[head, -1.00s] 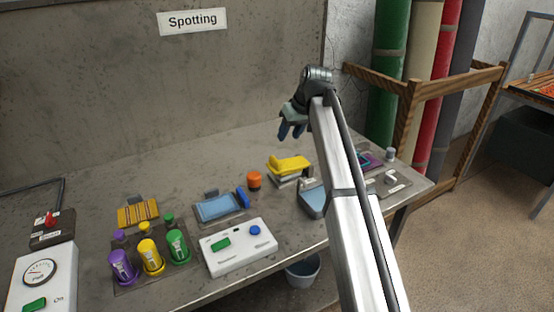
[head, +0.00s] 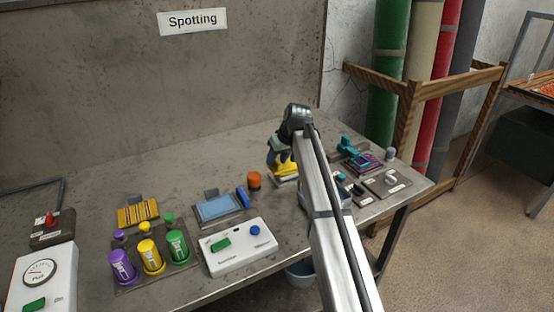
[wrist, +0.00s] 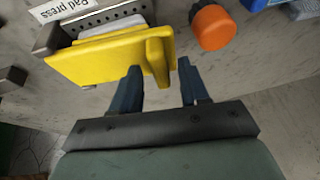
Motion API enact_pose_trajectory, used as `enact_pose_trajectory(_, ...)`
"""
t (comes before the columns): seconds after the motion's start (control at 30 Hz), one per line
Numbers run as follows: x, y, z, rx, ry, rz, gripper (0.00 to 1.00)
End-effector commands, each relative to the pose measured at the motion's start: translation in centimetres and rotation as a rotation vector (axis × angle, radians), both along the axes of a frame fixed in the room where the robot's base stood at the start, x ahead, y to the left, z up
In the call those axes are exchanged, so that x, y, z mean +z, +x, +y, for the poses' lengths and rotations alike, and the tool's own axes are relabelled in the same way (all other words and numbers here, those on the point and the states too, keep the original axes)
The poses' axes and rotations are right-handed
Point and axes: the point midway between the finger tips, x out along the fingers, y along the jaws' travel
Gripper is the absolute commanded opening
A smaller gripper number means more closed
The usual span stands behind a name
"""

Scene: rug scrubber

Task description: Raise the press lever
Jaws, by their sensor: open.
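The yellow press lever (wrist: 108,58) is a flat plate with a raised ridge at its right end in the wrist view. It belongs to the device labelled "Pad press" (wrist: 62,8), over a perforated plate. In the head view the lever (head: 286,168) is partly hidden behind my gripper. My gripper (wrist: 160,75) is open, its two dark fingertips on either side of the ridge's near end. I cannot tell whether they touch it. In the head view my gripper (head: 277,165) is low over the bench by the press.
An orange knob (wrist: 212,27) stands close to the right of the press in the wrist view. On the bench are a blue pad tray (head: 218,207), a white control box (head: 238,247) and coloured bottles (head: 150,255). A teal and purple device (head: 362,158) stands to the right.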

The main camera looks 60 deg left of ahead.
Motion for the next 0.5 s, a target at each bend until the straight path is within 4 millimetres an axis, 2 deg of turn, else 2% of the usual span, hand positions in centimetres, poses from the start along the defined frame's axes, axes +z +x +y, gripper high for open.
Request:
enact_pose_trajectory(0.4, -0.52, -0.08, 0.25, 0.0, 0.001, 0.0, 0.45)
enact_pose_trajectory(0.5, -0.51, -0.08, 0.24, 0.0, 0.001, 0.0, 0.35)
